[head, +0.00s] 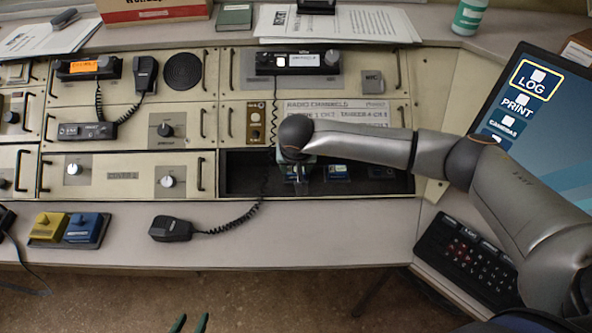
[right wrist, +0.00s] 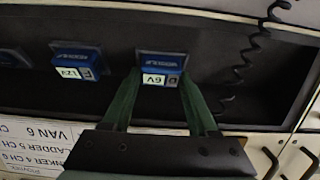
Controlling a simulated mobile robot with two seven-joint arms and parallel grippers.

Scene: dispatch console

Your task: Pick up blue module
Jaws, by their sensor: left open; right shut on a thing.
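A blue module (right wrist: 160,68) with a white label reading 6V sits in the dark recess of the console. My right gripper (right wrist: 160,82) is shut on it, with one green finger on each side. In the head view my right gripper (head: 297,178) reaches down into the recess (head: 240,185), and the wrist hides most of the held module. Two more blue modules stand in the same row: one (right wrist: 76,62) beside the held one and another (right wrist: 12,58) at the picture's edge. My left gripper (head: 190,323) is open and empty at the bottom of the head view, in front of the desk.
A coiled cord (head: 270,125) hangs down beside my right gripper to a handset (head: 170,228) on the desk. A tray with yellow (head: 47,227) and blue (head: 82,228) blocks lies at the left. A screen (head: 545,120) and keypad (head: 465,255) are at the right.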

